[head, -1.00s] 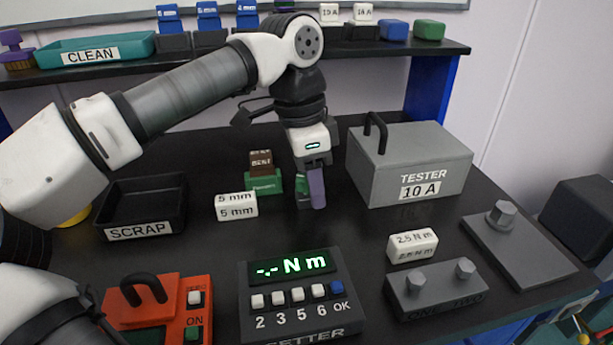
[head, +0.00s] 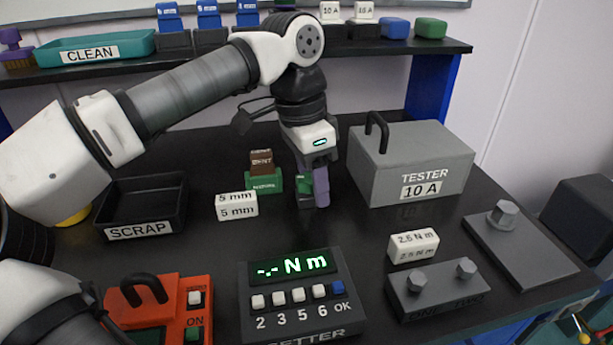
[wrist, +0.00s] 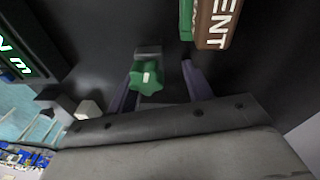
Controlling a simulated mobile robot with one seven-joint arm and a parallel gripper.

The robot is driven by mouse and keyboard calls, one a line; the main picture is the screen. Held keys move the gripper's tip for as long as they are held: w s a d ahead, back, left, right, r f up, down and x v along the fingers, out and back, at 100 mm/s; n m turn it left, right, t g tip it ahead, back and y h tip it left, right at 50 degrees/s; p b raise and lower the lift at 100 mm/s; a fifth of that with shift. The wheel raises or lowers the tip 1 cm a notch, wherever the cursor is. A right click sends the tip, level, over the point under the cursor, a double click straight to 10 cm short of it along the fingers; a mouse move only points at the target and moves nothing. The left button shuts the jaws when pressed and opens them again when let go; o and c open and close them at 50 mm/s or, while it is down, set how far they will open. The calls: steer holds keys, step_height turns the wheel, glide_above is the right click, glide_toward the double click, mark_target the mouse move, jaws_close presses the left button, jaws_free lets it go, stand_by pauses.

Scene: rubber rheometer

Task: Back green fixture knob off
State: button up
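The green fixture knob (wrist: 147,77) is a lobed knob with a pale mark on top, seen in the wrist view on a dark grey fixture (wrist: 148,52). In the head view the green knob (head: 302,184) shows only partly beside the purple fingers. My gripper (wrist: 158,88) is open, with one purple finger on each side of the knob. The knob lies nearer the left finger in the wrist view, and I cannot tell whether either finger touches it. In the head view my gripper (head: 313,188) points down at the fixture, hiding much of it.
A green block with a brown BENT block (head: 262,162) on it stands close left of my gripper. The grey tester (head: 420,165) stands close right. A white 5 mm block (head: 237,206), black scrap tray (head: 140,232) and setter (head: 300,300) stand around. Bare table lies between.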

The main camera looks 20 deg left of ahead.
steer(key=shift+w+d+r+y, duration=0.1)
steer(key=shift+d+r+y, duration=0.15)
steer(key=shift+r+y, duration=0.3)
steer(key=shift+d+r+y, duration=0.25)
steer(key=shift+r+y, duration=0.2)
steer(key=shift+r, duration=0.2)
steer(key=m, duration=0.4)
steer(key=shift+d, duration=0.3)
steer(key=m, duration=0.3)
steer(key=m+p, duration=0.1)
steer(key=shift+s+d+m, duration=0.25)
steer(key=shift+s+m, duration=0.15)
steer(key=m, duration=0.2)
steer(key=s+m, duration=0.1)
steer(key=m, duration=0.2)
steer(key=shift+s+r, duration=0.1)
steer(key=shift+r, duration=0.05)
steer(key=m, duration=0.2)
steer(key=s+m, duration=0.1)
steer(key=m, duration=0.1)
steer(key=shift+m, duration=0.3)
